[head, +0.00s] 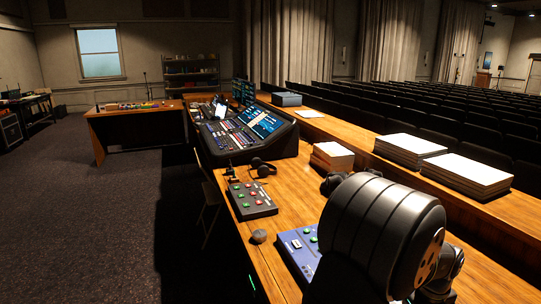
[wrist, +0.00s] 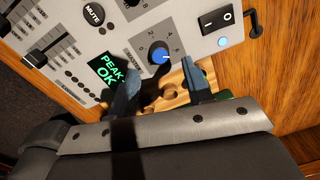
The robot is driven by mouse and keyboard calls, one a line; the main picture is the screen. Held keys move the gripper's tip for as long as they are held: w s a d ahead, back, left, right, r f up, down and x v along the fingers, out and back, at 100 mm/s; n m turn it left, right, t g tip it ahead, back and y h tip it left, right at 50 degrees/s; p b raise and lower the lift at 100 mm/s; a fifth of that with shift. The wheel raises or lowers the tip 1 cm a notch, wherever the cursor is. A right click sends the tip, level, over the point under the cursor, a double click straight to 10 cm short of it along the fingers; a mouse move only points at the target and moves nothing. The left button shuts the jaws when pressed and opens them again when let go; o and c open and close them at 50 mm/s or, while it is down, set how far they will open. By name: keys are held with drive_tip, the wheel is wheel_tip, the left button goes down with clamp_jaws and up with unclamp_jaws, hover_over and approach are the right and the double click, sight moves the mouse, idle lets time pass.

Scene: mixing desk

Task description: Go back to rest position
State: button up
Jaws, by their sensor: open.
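My gripper (wrist: 160,82) shows in the wrist view with its two dark fingers apart and nothing between them. Past the fingertips is a grey control panel (wrist: 120,32). It carries a knob (wrist: 159,53) with a blue cap, a green "PEAK OK" display (wrist: 105,70), a round MUTE button (wrist: 94,14), slider faders (wrist: 50,42) and a black rocker switch (wrist: 215,21). I cannot tell whether the fingers touch the panel. In the head view my arm fills the lower right, and the gripper's fingers are hidden there.
Along the wooden desk (head: 285,195) are a mixing console (head: 250,130), headphones (head: 262,166), a dark button box (head: 250,199), a round grey object (head: 259,236) and a blue box (head: 303,248). Paper stacks (head: 410,147) lie on the right ledge. The left floor (head: 90,220) is open.

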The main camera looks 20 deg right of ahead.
drive_tip(key=shift+d+f, duration=0.1)
drive_tip(key=shift+f, duration=2.15)
wheel_tip(320, 180, up, 17)
wheel_tip(320, 180, down, 18)
drive_tip(key=shift+r, duration=0.25)
drive_tip(key=shift+r+n, duration=0.25)
drive_tip(key=shift+n, duration=0.55)
drive_tip(key=n, duration=0.6)
drive_tip(key=shift+n+t, duration=0.3)
drive_tip(key=shift+n, duration=0.1)
drive_tip(key=n, duration=0.4)
drive_tip(key=shift+s, duration=0.1)
drive_tip(key=n, duration=0.5)
